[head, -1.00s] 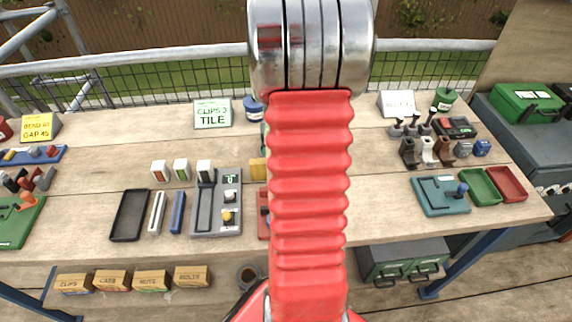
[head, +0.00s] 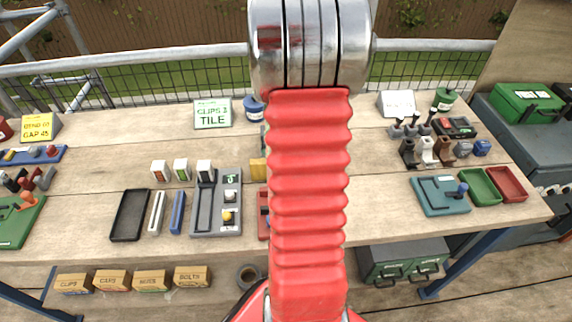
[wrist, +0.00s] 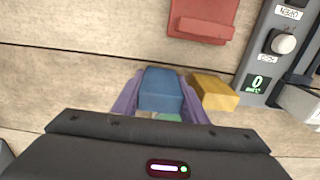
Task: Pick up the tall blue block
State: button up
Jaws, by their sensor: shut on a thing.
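The blue block (wrist: 161,88) shows in the wrist view, between the two purple fingers of my gripper (wrist: 158,98). The gripper is shut on it. A small green patch (wrist: 168,117) shows just below the block in the picture; I cannot tell what it is. A yellow block (wrist: 214,92) stands close to the right of the gripper. In the head view my red arm hides the blue block and the gripper, and only part of the yellow block (head: 258,169) shows at the arm's left edge.
A red fixture (wrist: 203,20) lies beyond the blocks in the wrist view. A grey device (head: 230,215) with knobs and a slot lies left of my arm. Black, white and blue trays or bars lie further left. A teal fixture (head: 436,205) and green and red trays lie right.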

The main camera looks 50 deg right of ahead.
jog(key=shift+c, duration=0.7)
jog(key=shift+c, duration=0.2)
notch_tip(320, 180, up, 10)
jog(key=shift+w+a, duration=0.1)
dwell(0.4)
